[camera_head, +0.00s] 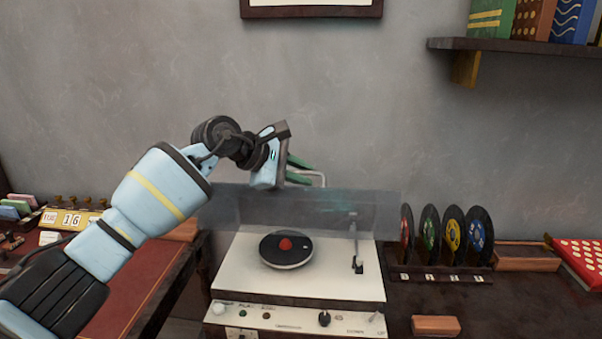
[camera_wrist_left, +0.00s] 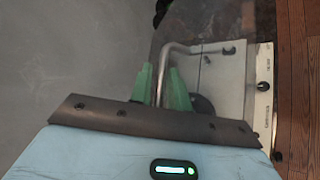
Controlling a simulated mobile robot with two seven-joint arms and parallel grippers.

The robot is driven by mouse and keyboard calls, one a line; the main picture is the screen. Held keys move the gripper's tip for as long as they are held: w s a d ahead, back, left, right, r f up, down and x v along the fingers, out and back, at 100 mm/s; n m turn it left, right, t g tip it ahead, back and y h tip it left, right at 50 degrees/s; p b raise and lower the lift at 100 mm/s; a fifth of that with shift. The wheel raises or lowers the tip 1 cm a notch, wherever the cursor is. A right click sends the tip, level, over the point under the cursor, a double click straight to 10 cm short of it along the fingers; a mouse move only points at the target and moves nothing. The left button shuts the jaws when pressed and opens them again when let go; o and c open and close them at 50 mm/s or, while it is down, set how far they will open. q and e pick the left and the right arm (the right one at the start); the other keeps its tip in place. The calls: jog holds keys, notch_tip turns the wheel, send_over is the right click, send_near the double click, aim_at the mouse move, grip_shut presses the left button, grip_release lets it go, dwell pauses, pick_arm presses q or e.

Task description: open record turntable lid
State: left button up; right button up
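The record turntable (camera_head: 225,262) stands on the dark counter, with a black platter and red centre. Its translucent lid (camera_head: 240,212) is raised and tilted up at the back, clear of the platter. The lid has a bent metal handle (camera_head: 322,178) at its upper edge. My left gripper (camera_head: 303,171) is at this handle, with its green fingers close on either side of the bar. In the left wrist view, the handle (camera_wrist_left: 175,50) runs between the fingers of the left gripper (camera_wrist_left: 161,75); they look closed on it. My right gripper is not in view.
Several records (camera_head: 430,235) stand upright in a rack right of the turntable. A brick-coloured block (camera_head: 436,325) lies in front of them. A wall shelf (camera_head: 500,45) hangs at the upper right. A flip calendar (camera_head: 72,218) stands at the left. The wall (camera_head: 150,80) is behind the lid.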

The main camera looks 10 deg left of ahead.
pick_arm(q)
jog(key=shift+v, duration=3.9)
jog(key=shift+o, duration=0.3)
